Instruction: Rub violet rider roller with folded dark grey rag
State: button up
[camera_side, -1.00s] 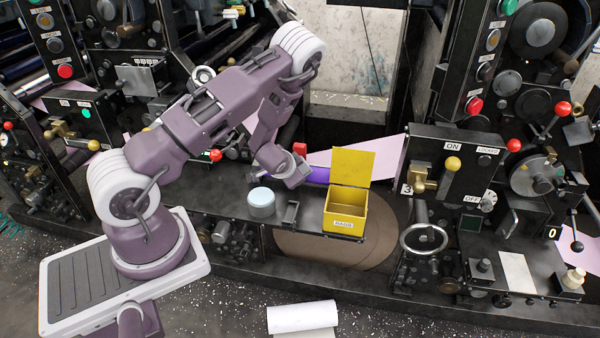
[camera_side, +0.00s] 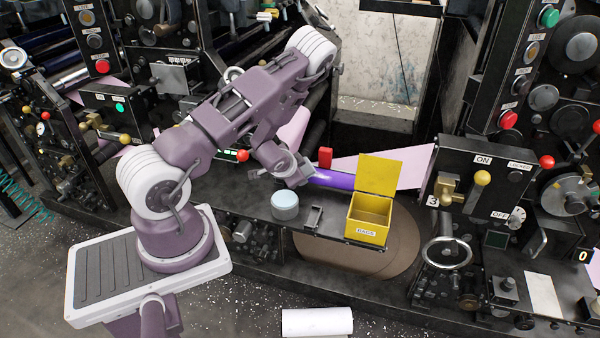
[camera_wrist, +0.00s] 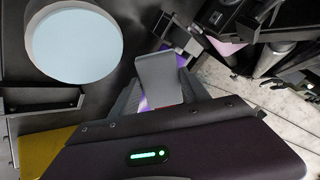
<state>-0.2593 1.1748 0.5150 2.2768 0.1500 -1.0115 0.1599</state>
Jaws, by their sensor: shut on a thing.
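The violet rider roller (camera_side: 334,180) lies behind the dark bench in the side view, its right part bare. Violet also shows beside the fingers in the wrist view (camera_wrist: 181,59). My gripper (camera_side: 303,175) is at the visible left end of the roller, tilted down to it.
An open yellow rag box (camera_side: 369,228) stands on the bench, right of a round tin with a pale blue top (camera_side: 285,199). A small dark bracket (camera_side: 313,217) stands between them. A red block (camera_side: 325,157) is just behind the roller. A pink sheet (camera_side: 392,166) stretches to the right.

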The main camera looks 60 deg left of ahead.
aim_at(332, 179)
jog(key=shift+w+d+f, duration=0.1)
jog(key=shift+w+d, duration=3.4)
jog(key=shift+w, duration=0.15)
jog(key=shift+v, duration=2.95)
jog(key=shift+s+a, duration=0.1)
jog(key=v, duration=0.3)
jog(key=shift+x, duration=3.5)
jog(key=shift+x, duration=0.95)
